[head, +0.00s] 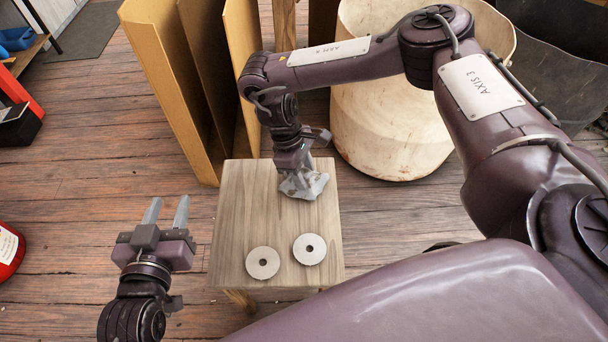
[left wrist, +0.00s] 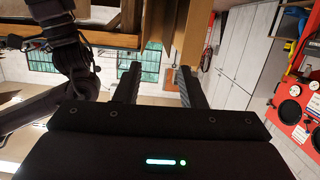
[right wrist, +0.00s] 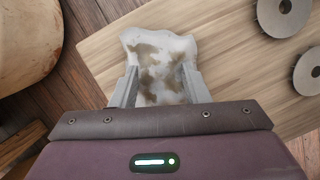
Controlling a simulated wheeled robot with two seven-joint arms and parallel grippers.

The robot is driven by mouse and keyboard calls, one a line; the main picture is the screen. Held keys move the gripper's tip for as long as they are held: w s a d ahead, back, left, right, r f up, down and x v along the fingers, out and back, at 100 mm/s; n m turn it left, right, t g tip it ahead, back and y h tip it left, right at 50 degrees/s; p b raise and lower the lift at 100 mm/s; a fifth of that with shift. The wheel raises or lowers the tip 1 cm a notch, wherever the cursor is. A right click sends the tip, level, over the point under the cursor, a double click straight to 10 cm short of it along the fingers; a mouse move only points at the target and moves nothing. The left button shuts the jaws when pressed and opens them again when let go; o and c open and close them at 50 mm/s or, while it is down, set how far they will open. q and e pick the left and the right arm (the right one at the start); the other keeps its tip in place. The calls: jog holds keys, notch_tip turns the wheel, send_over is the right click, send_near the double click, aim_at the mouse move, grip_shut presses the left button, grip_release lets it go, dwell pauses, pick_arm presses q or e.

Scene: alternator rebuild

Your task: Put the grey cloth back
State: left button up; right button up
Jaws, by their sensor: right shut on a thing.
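The grey cloth (head: 305,186) is crumpled, with brown stains, at the far part of the small wooden table (head: 230,225). My right gripper (head: 303,172) points down over it and is shut on it. In the right wrist view the cloth (right wrist: 158,62) bunches between the two fingers and spreads out beyond them, over the table top (right wrist: 230,60). I cannot tell whether it is lifted off the wood. My left gripper (head: 165,212) is open and empty, to the left of the table, with its fingers apart in the left wrist view (left wrist: 158,85).
Two round metal discs with centre holes, a left one (head: 262,263) and a right one (head: 309,249), lie on the near part of the table. Tall cardboard panels (head: 165,80) and a large pale drum (head: 385,125) stand behind it. A red object (head: 8,250) is at the left edge.

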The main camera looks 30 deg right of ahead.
jog(key=shift+f, duration=0.55)
pick_arm(q)
jog(key=r, duration=0.1)
jog(key=r+t, duration=0.1)
jog(key=r, duration=0.1)
jog(key=w+r+t, duration=0.1)
jog(key=shift+r+h, duration=0.25)
jog(key=shift+h, duration=0.15)
pick_arm(e)
jog(key=shift+f, duration=0.1)
jog(key=o, duration=1)
jog(key=shift+c, duration=0.2)
